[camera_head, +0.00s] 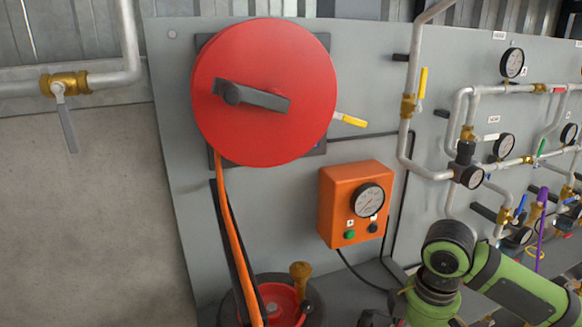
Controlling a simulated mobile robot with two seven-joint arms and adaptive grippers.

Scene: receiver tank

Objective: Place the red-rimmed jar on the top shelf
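I cannot make out a red-rimmed jar or a shelf for certain in the head view. A round dark object with a red inside (281,299) sits at the bottom edge, partly cut off and partly behind an orange strap; I cannot tell what it is. My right arm shows as green and black links at the lower right. Its gripper fingers do not show; the arm runs out of the bottom of the picture. My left arm and gripper are not in view.
A grey panel (180,120) carries a large red disc (270,135) with a black handle and an orange gauge box (343,180). Pipes, gauges and valves crowd the right side. A brass valve (64,84) is on a pipe over the bare wall at left.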

